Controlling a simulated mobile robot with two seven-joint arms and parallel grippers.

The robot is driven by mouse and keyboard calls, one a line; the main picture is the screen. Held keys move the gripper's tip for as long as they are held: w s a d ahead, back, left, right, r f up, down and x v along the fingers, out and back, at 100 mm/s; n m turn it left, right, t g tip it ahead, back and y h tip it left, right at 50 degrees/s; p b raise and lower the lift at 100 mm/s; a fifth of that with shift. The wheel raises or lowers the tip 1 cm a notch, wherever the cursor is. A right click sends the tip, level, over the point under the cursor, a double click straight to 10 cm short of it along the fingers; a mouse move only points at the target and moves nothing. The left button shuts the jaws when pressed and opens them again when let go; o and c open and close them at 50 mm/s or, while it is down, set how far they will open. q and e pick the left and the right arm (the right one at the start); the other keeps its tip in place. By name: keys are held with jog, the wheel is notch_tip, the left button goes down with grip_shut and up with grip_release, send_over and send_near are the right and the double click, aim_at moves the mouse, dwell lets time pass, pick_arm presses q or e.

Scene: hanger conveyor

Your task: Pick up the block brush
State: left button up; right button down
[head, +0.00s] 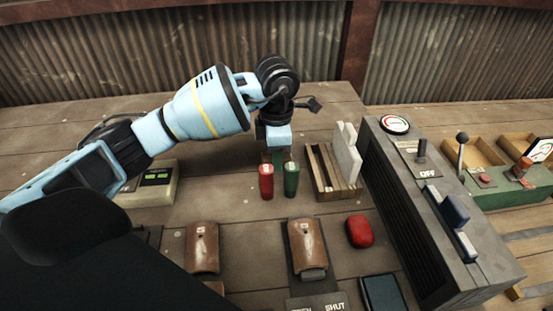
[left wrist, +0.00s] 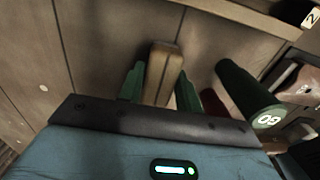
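A narrow tan wooden block, which looks like the block brush (left wrist: 163,72), stands out between the green fingers of my left gripper (left wrist: 161,84) in the left wrist view. The fingers are apart, one on each side of the block, with small gaps visible. In the head view my left gripper (head: 278,157) points down at the table behind the red and green cylinders, and the block cannot be made out there. Any bristles are hidden. My right gripper is not in view.
A red cylinder (head: 266,182) and a green cylinder (head: 291,180) stand just in front of my left gripper. A wooden rack (head: 327,190) with pale boards is close on the right, before a grey machine (head: 425,205). A beige display box (head: 152,190) is left.

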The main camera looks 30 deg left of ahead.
pick_arm(q)
jog(key=c, duration=0.5)
notch_tip(320, 180, up, 10)
dwell(0.4)
jog(key=o, duration=0.3)
jog(key=shift+c, duration=1.1)
